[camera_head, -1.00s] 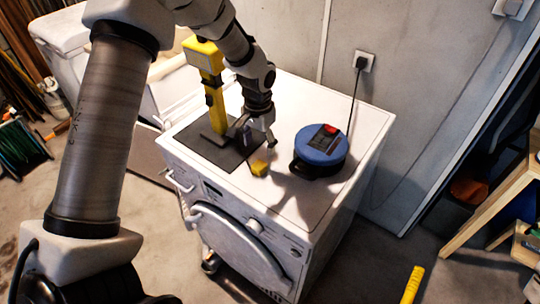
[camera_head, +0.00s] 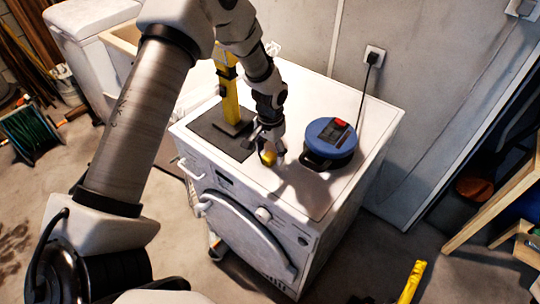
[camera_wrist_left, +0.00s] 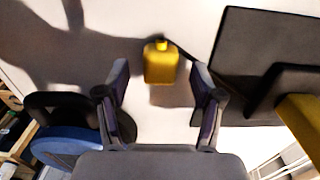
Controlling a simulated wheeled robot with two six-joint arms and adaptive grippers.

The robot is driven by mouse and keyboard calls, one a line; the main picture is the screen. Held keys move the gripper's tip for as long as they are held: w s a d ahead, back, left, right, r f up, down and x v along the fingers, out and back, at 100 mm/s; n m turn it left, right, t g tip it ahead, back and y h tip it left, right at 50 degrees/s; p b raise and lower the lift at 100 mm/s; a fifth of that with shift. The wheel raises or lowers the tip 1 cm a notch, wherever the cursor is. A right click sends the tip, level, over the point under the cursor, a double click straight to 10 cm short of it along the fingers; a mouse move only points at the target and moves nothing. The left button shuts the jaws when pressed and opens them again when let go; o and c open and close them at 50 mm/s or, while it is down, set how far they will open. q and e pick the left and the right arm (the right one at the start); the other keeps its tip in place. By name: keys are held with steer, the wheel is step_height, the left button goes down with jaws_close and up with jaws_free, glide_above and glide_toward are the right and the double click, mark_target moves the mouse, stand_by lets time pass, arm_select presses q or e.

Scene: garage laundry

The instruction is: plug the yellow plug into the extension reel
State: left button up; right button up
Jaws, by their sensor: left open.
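The yellow plug (camera_head: 268,158) lies on top of the white washing machine (camera_head: 368,124). In the left wrist view the plug (camera_wrist_left: 160,66) sits ahead of my gripper, roughly centred between the fingertips. My left gripper (camera_head: 269,143) is open just above the plug and partly covers it in the head view. Its two fingers (camera_wrist_left: 160,88) are apart with nothing between them. The extension reel (camera_head: 330,136), blue with a red part on top, stands to the right of the plug. Its blue edge also shows at lower left in the wrist view (camera_wrist_left: 66,146). My right gripper is not seen.
A yellow upright tool (camera_head: 230,101) stands on a dark mat (camera_head: 213,137) left of the gripper. A black cord runs from a wall socket (camera_head: 374,55) down behind the reel. The front right of the machine top is clear.

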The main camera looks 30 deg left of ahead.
arm_select(q)
steer(key=shift+f, duration=0.8)
steer(key=shift+s, duration=0.1)
steer(key=c, duration=1.2)
steer(key=shift+o, duration=0.2)
steer(key=shift+r, duration=0.1)
